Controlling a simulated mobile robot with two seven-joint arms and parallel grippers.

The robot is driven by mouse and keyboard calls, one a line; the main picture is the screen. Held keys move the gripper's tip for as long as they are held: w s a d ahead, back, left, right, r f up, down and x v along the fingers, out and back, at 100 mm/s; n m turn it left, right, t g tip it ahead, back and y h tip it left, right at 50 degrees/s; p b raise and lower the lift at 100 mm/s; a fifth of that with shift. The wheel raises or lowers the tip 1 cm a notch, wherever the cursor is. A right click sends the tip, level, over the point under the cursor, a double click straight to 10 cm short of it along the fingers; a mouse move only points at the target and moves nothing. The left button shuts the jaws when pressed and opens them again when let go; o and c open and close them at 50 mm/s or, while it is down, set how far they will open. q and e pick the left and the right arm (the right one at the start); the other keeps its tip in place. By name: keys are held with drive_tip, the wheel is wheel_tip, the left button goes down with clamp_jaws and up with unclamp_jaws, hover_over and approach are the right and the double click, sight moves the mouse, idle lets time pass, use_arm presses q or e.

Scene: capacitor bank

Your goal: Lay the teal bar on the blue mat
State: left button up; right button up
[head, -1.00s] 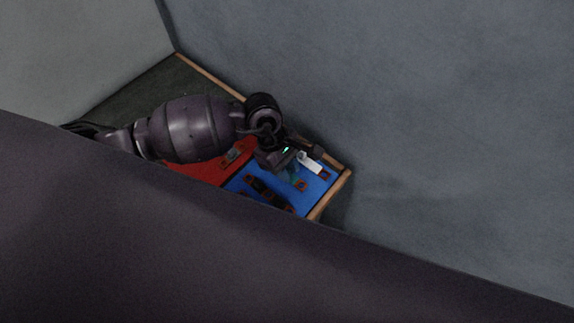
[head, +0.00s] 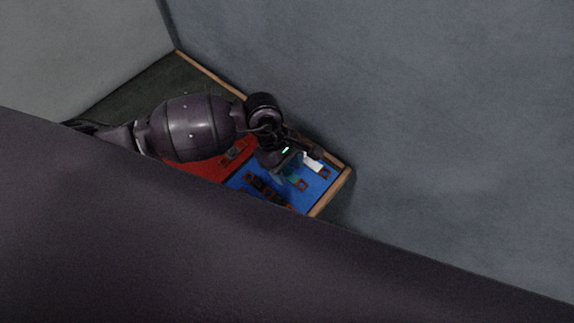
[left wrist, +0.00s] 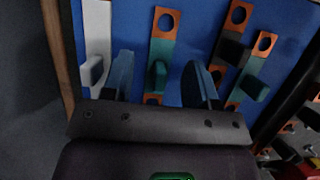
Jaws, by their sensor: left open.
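A teal bar (left wrist: 161,50) with copper ends lies on the blue mat (left wrist: 187,25) in the left wrist view. My left gripper (left wrist: 160,82) is open, with one finger on each side of this bar and a gap to each. The near end of the bar is partly hidden by the gripper body. A second teal bar (left wrist: 247,73) with copper ends lies to the right. In the head view my left gripper (head: 294,166) is low over the blue mat (head: 322,190), and a bit of teal bar (head: 293,180) shows below it. My right gripper is not in view.
A white bar (left wrist: 97,35) lies left of the gripper, near the wooden edge (left wrist: 58,50). A black bar (left wrist: 232,50) lies to the right. A red mat (head: 205,169) adjoins the blue one. A grey wall (head: 430,130) stands behind the bench.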

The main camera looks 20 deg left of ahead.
use_arm(q)
drive_tip(key=p+v, duration=0.1)
drive_tip(key=v, duration=0.9)
drive_tip(key=shift+r, duration=0.4)
